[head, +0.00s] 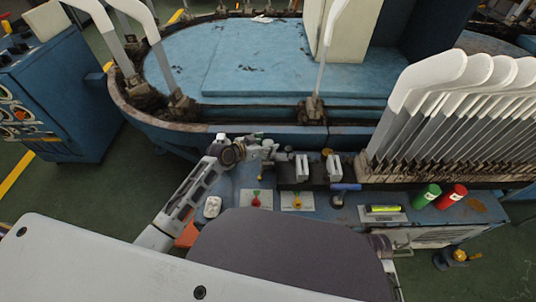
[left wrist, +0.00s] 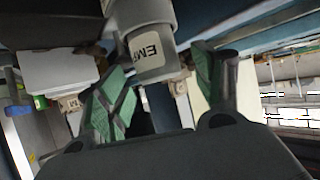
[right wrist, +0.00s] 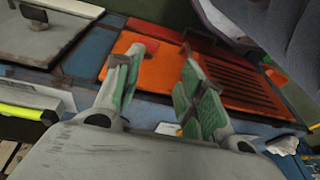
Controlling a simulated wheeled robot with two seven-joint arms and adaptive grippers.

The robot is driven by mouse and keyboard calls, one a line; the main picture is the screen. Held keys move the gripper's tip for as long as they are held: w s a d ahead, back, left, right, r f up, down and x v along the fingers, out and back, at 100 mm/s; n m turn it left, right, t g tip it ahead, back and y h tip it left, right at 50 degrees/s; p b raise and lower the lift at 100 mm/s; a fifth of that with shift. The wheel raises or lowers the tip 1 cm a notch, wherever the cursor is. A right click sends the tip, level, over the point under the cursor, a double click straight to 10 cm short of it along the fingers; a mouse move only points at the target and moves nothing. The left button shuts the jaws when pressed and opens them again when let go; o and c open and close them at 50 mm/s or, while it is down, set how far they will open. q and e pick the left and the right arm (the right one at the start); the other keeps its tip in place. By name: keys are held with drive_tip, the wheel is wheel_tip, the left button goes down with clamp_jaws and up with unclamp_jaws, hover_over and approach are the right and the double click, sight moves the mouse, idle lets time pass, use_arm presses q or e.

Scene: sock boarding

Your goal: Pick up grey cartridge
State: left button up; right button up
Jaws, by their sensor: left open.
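A grey cylinder with a white label reading "EM" (left wrist: 150,42), apparently the grey cartridge, shows in the left wrist view. It lies ahead of and between the fingers of my left gripper (left wrist: 158,75); I cannot tell whether they touch it. That gripper is open, its green-padded fingers apart. In the head view my left gripper (head: 268,152) is at the bench's back edge, left of two pale blocks in dark holders (head: 302,167); the cartridge is not clear there. My right gripper (right wrist: 157,85) is open and empty above an orange slotted tray (right wrist: 240,83).
The blue bench (head: 232,183) carries cards with a red knob (head: 256,200) and a yellow knob (head: 297,201).

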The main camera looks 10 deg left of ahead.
use_arm(q)
drive_tip(key=shift+x, duration=0.95)
drive_tip(key=shift+c, duration=0.2)
drive_tip(key=c, duration=1.2)
